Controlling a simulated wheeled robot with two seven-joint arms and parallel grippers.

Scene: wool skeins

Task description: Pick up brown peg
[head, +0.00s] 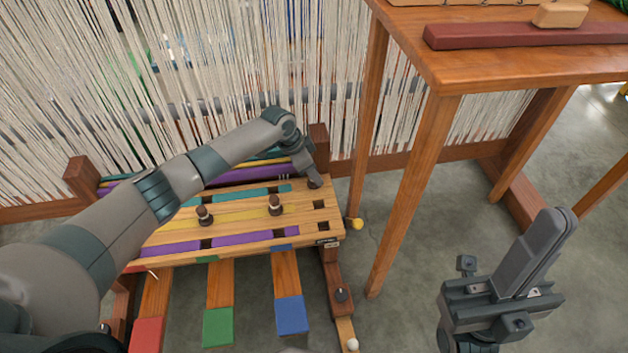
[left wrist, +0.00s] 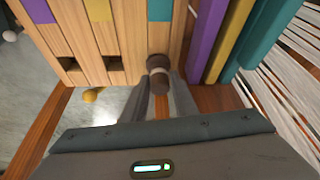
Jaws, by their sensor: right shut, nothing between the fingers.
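A brown peg with a pale band (left wrist: 159,84) stands at the right end of the slotted wooden board (head: 334,226). In the left wrist view the two fingertips of my left gripper (left wrist: 160,92) are at either side of this peg, very close to it; whether they press on it I cannot tell. In the head view my left gripper (head: 312,176) largely hides that peg. Two more brown pegs with pale bands stand upright on the board, one at the left (head: 204,215) and one in the middle (head: 275,205). My right gripper (head: 550,228) is shut and empty, well right of the board.
Hanging pale threads (head: 200,70) fill the space behind the board. A wooden table (head: 520,65) with a dark red bar (head: 520,33) stands at the right, its legs near the board's right end. Red, green and blue-ended pedals (head: 291,314) are in front, below the board.

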